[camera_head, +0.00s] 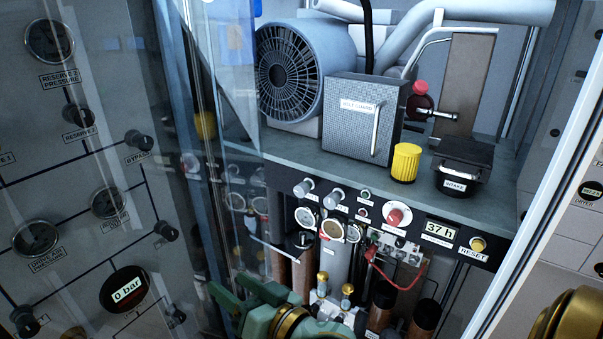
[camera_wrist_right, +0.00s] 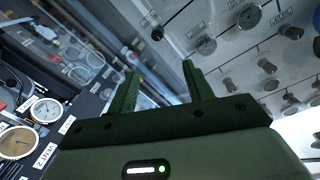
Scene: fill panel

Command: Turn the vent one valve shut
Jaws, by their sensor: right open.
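My right gripper (camera_head: 232,288), green, is at the bottom of the head view, in front of the lower left of the compressor cabinet. Its two fingers also show in the right wrist view (camera_wrist_right: 160,70), apart with nothing between them. Two pale knobs, a left one (camera_head: 303,187) and a right one (camera_head: 334,199), sit on the dark control strip above several round gauges (camera_head: 331,229). Their labels are too small to read, so I cannot tell which is vent one. A vent label (camera_wrist_right: 44,155) shows beside a gauge (camera_wrist_right: 16,142) in the right wrist view. The gripper touches no knob.
A clear door panel (camera_head: 215,130) stands left of the cabinet, near my right gripper. A grey panel (camera_head: 60,190) with gauges and valves fills the left. A red knob (camera_head: 397,215), a yellow reset button (camera_head: 478,243) and an hour display (camera_head: 439,229) share the strip.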

